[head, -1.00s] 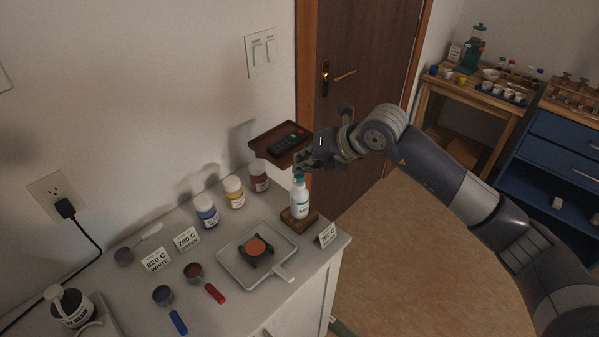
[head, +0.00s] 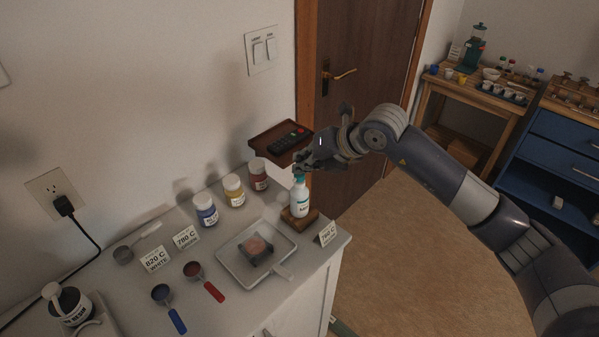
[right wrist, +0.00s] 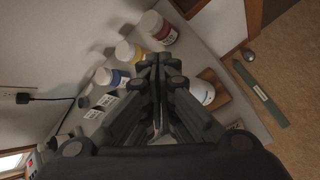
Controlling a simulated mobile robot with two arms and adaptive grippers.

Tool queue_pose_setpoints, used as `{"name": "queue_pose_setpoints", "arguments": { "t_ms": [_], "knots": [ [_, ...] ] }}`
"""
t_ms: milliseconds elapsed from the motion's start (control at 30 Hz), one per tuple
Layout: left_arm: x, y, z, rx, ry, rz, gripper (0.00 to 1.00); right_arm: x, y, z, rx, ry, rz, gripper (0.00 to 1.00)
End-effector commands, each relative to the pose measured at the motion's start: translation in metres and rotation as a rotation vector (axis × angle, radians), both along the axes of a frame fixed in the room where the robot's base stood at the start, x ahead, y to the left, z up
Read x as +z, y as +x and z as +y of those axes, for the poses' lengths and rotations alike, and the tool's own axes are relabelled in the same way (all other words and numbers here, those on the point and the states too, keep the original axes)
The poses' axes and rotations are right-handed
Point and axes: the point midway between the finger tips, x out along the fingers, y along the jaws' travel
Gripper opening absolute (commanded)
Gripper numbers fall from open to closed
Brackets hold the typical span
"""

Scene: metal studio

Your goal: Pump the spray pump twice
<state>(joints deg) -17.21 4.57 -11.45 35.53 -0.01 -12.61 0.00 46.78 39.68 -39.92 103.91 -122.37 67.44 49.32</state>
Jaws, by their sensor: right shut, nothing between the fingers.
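The spray pump is a small white bottle (head: 300,203) with a teal pump top, standing upright on a wooden block (head: 298,220) near the right end of the counter. My right gripper (head: 303,164) is shut and empty, just above the pump top. I cannot tell whether it touches the top. In the right wrist view the closed fingers (right wrist: 155,65) point down the middle, and the white bottle (right wrist: 205,92) shows partly beside them on the right. My left gripper is not in view.
Blue, yellow and red labelled jars (head: 206,210) line the wall side. Blue and red scoops (head: 208,287) lie in front, with small cards (head: 327,233) nearby. The counter's right edge is close to the bottle.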

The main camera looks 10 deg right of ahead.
Motion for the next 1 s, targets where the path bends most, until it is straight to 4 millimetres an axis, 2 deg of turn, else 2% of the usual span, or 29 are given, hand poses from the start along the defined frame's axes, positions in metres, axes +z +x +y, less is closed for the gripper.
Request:
{"name": "queue_pose_setpoints", "arguments": {
  "t_ms": [33, 367, 867, 1000],
  "knots": [
    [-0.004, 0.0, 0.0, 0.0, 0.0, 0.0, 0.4, -0.007, -0.001, 0.0, 0.0, -0.005, 0.008, 0.0],
    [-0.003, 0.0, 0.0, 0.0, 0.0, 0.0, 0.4, -0.009, -0.002, -0.001, 0.0, -0.007, 0.013, 0.0],
    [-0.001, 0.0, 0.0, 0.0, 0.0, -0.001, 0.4, -0.001, -0.001, -0.001, 0.0, -0.006, 0.011, 0.0],
    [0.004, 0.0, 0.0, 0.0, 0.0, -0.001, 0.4, 0.009, -0.001, -0.001, 0.0, -0.007, 0.01, 0.0]
  ]
}}
